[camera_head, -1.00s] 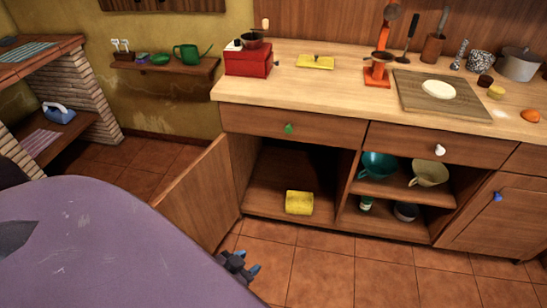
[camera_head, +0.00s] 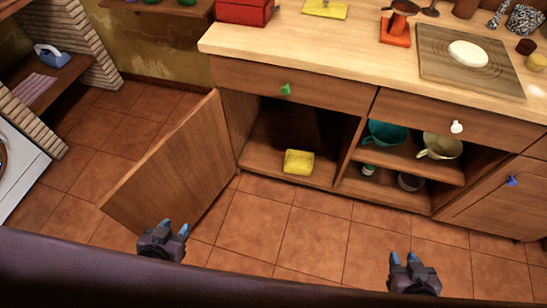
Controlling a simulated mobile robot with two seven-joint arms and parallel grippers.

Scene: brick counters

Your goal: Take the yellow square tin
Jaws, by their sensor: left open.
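The yellow square tin (camera_head: 298,162) sits on the floor of the open left compartment of the cabinet (camera_head: 262,170), near its front edge. My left gripper (camera_head: 175,229) is open and empty, in front of the open cabinet door (camera_head: 170,185), below and to the left of the tin in the view. My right gripper (camera_head: 402,258) shows at the lower right, below the right-hand shelves. Neither gripper touches the tin.
The open door stands out left of the compartment. Teal (camera_head: 384,134) and cream (camera_head: 440,146) cups fill the shelf to the right. The counter (camera_head: 330,45) overhangs with a drawer (camera_head: 295,88) above the tin. The tiled floor (camera_head: 290,230) in front is clear.

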